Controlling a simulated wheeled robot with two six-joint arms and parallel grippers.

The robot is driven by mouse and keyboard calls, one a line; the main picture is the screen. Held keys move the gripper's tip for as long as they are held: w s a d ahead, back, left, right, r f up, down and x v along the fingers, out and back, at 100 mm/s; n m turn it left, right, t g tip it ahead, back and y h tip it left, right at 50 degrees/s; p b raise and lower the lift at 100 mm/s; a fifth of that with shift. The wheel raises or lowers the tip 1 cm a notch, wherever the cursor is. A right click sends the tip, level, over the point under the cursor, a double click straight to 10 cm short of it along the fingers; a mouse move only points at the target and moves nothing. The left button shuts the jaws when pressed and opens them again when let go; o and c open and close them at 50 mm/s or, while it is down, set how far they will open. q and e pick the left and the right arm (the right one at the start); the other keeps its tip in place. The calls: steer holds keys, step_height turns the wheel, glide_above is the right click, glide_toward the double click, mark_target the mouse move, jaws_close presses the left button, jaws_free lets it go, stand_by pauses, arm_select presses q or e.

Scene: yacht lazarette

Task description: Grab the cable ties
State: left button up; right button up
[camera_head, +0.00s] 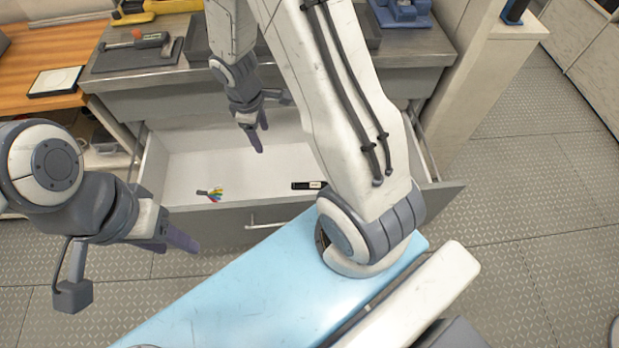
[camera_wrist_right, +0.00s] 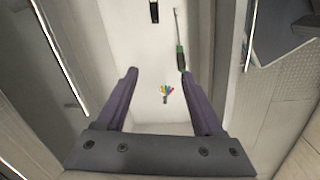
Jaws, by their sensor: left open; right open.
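The cable ties (camera_head: 215,194) are a small bundle with a dark stem and a multicoloured fanned end. They lie on the white floor of the open drawer (camera_head: 185,170), near its front left. In the right wrist view the cable ties (camera_wrist_right: 166,92) show between the two fingers, farther off than the fingertips. My right gripper (camera_head: 256,139) is open and empty above the drawer, behind and to the right of the cable ties. It also shows in its wrist view (camera_wrist_right: 159,73). My left gripper (camera_head: 180,240) is open and empty, in front of the drawer at the left.
A black item (camera_head: 308,185) lies in the drawer, right of the cable ties. A green-handled screwdriver (camera_wrist_right: 180,58) lies in the drawer in the wrist view. The drawer front (camera_head: 240,217) and sidewalls bound the space. A hammer (camera_head: 135,42) lies on the worktop above.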

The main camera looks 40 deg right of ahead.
steer(key=shift+n+g+y, duration=0.3)
steer(key=shift+n+y, duration=0.3)
steer(key=shift+n, duration=0.3)
steer(key=s+d+f+b, duration=0.1)
steer(key=d+f+b, duration=0.1)
steer(key=d+f, duration=0.3)
steer(key=s+d+f+b, duration=0.1)
steer(key=d+f+b, duration=0.2)
steer(key=f, duration=1.1)
steer(key=s+d+f+b, duration=0.2)
steer(key=d+f+b, duration=0.1)
steer(key=d+f, duration=0.4)
step_height(320, 180, down, 4)
steer(key=shift+r, duration=0.25)
steer(key=f+b, duration=0.1)
steer(key=b, duration=0.1)
steer(key=f+b, duration=0.4)
steer(key=shift+s+f, duration=0.1)
steer(key=shift+s, duration=0.15)
jaws_close()
